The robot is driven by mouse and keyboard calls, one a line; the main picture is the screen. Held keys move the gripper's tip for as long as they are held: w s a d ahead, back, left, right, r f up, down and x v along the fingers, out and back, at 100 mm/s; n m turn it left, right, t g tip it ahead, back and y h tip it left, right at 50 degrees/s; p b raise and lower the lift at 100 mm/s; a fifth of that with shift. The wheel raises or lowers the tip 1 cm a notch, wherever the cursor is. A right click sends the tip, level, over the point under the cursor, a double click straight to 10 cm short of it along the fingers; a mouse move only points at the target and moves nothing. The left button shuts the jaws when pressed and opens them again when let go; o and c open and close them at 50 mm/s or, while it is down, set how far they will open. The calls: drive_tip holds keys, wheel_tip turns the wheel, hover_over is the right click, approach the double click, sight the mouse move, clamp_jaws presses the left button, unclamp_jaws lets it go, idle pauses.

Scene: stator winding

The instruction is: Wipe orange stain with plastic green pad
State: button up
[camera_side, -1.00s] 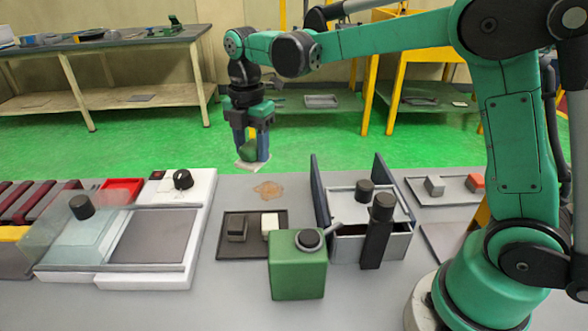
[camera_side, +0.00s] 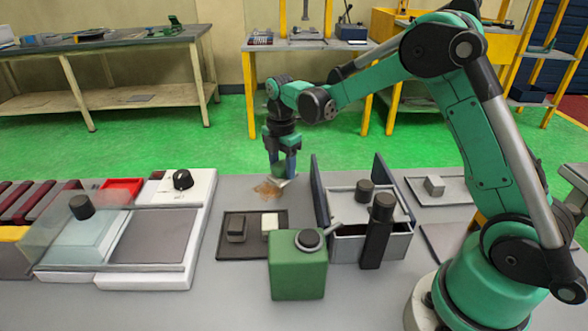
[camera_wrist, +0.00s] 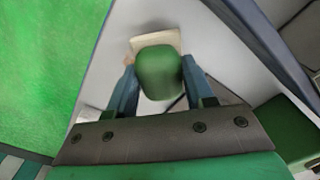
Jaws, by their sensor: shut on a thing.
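My gripper (camera_side: 283,174) is shut on the green pad (camera_wrist: 160,72), a rounded green grip on a pale cream base (camera_wrist: 158,42). In the side view the pad is low at the table's back edge, with its pale base (camera_side: 281,183) tilted at the right edge of the orange stain (camera_side: 266,189). I cannot tell whether the base presses on the table. The stain is a brownish-orange patch on the grey table. Its right part is partly covered by the pad. In the wrist view the two blue fingers flank the green grip, and the stain is mostly hidden.
A dark tray (camera_side: 224,250) with a dark block and a white block lies in front of the stain. A grey box with raised dark flaps (camera_side: 316,190) stands close right of the gripper. A green box (camera_side: 298,275) is nearer, and a white scale-like device (camera_side: 195,215) is left.

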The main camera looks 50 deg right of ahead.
sight(271, 177)
wheel_tip(271, 177, down, 3)
drive_tip(key=shift+w+a+f, duration=0.15)
drive_tip(key=shift+f, duration=0.05)
drive_tip(key=shift+w+a+r, duration=0.1)
drive_tip(key=shift+w+a, duration=1.25)
drive_tip(key=shift+w, duration=0.05)
drive_tip(key=shift+w+a, duration=1.05)
drive_tip(key=shift+s+d, duration=2.5)
drive_tip(key=shift+s+a, duration=0.1)
drive_tip(key=shift+s, duration=0.2)
drive_tip(key=shift+w+a, duration=0.1)
drive_tip(key=shift+a, duration=0.2)
drive_tip(key=shift+w+a, duration=2.4)
drive_tip(key=shift+s+d, duration=1.15)
drive_tip(key=shift+d, duration=0.05)
drive_tip(key=shift+s+d, duration=0.5)
drive_tip(key=shift+s, duration=0.05)
drive_tip(key=shift+s+d, duration=0.25)
drive_tip(key=shift+d, duration=0.05)
drive_tip(key=shift+s+d, duration=0.5)
drive_tip(key=shift+s+d+r, duration=0.1)
drive_tip(key=shift+s+r, duration=0.05)
drive_tip(key=shift+r, duration=3.85)
